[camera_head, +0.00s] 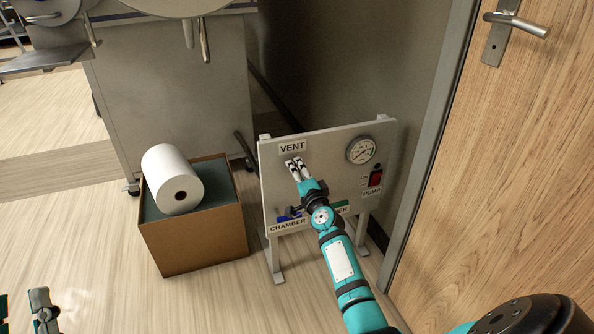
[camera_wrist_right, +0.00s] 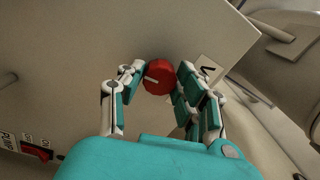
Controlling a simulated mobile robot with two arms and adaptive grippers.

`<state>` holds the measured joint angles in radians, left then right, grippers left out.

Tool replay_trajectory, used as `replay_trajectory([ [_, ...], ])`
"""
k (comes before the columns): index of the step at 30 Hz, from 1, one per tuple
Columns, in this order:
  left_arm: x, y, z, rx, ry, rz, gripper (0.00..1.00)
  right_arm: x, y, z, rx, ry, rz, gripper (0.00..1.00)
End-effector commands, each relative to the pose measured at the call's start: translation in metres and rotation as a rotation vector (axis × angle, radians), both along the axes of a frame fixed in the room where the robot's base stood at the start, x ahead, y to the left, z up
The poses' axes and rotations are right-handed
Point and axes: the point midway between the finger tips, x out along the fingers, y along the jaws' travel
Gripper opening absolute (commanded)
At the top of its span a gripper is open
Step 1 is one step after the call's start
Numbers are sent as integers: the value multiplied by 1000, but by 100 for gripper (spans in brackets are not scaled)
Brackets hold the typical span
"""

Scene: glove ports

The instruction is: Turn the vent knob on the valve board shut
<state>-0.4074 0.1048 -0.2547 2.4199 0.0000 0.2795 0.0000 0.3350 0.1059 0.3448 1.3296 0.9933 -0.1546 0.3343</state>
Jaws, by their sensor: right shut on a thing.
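The light grey valve board (camera_head: 330,150) stands on legs beside the door. Its VENT label (camera_head: 292,147) is at the upper left. My right gripper (camera_head: 296,164) reaches the board just below that label, and its fingers hide the vent knob in the head view. In the right wrist view the round red vent knob (camera_wrist_right: 159,77), with a white pointer line, sits between the two fingers, which are shut on it. Part of my left gripper (camera_head: 44,308) shows at the bottom left, away from the board; its jaw opening is unclear.
The board also carries a gauge (camera_head: 361,150), a red PUMP switch (camera_head: 376,178), and a CHAMBER label (camera_head: 287,226) near a partly hidden blue part. A cardboard box (camera_head: 195,240) with a white roll (camera_head: 165,175) stands left. A wooden door (camera_head: 510,150) is close on the right.

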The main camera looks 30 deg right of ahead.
Motion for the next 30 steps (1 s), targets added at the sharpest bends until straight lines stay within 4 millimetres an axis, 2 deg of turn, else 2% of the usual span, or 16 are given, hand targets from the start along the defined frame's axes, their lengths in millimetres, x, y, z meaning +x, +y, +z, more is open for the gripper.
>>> replay_trajectory([
  [9, 4, 0, -5, 11, 35, 2, 41, 0, -1, 0, 84, -20, -2, 2],
  [22, 5, 0, -5, 12, 38, 3, 41, 0, -1, 0, 94, -22, -3, 2],
  [23, 5, 0, -5, 12, 38, 3, 41, 0, -1, 0, 94, -22, -3, 35],
  [28, 5, 0, -5, 12, 38, 3, 41, 0, -1, 0, 93, -22, -2, 57],
  [30, 5, 0, -5, 11, 38, 3, 41, 0, -1, 0, 92, -21, -2, 57],
])
